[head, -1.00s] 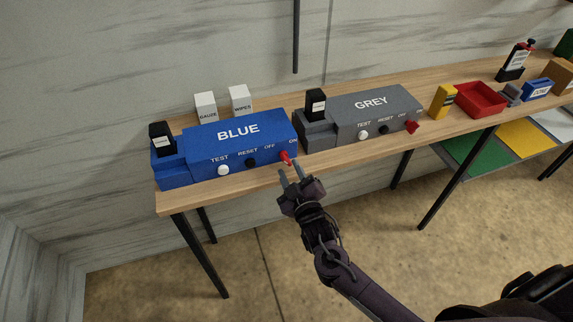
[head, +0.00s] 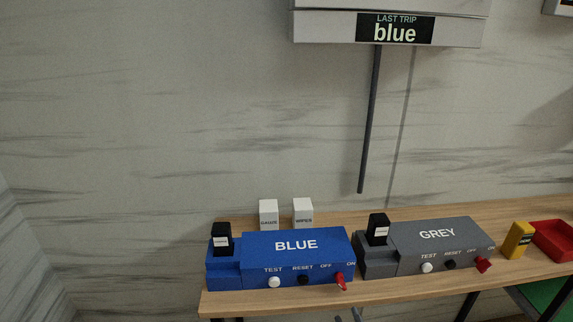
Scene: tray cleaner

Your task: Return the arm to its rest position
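My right gripper (head: 348,315) shows only as two dark fingertips at the bottom edge of the head view. The tips stand apart with nothing seen between them. They are below the front edge of the bench, under the red switch (head: 341,281) of the blue unit (head: 296,246). They do not touch the switch. The rest of my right arm is out of the picture. My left gripper is not in view.
The grey unit (head: 437,235) stands right of the blue one on the wooden bench (head: 240,304). Two white boxes stand behind. A yellow box (head: 518,240) and a red tray (head: 556,238) are at the right. A wall display (head: 395,29) reads "LAST TRIP blue".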

